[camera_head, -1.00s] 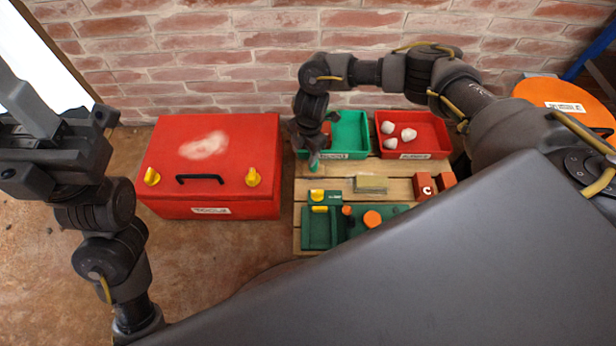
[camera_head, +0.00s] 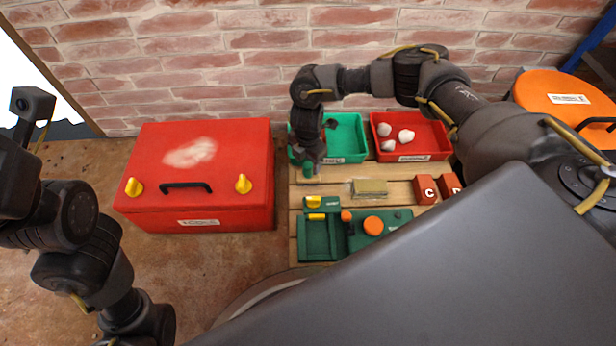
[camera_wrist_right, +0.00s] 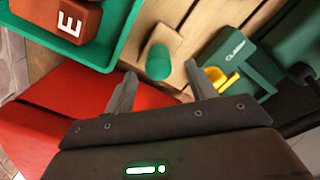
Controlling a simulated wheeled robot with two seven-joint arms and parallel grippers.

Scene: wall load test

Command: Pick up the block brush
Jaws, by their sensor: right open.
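A small green cylinder (camera_head: 308,171) with a tan end is at the pallet's left side, below my right gripper (camera_head: 306,158). In the right wrist view this cylinder (camera_wrist_right: 158,66) lies ahead of and between the open fingertips of my right gripper (camera_wrist_right: 160,74), which hold nothing. The tan block is not seen there. Only links of my left arm show; its gripper is out of frame.
A red toolbox (camera_head: 195,180) stands left of the pallet, close to my right gripper. A green bin (camera_head: 346,130) and a red bin with white lumps (camera_head: 425,140) stand at the back. Green tools (camera_head: 320,235) and red blocks (camera_head: 426,188) share the pallet. A brick wall is behind.

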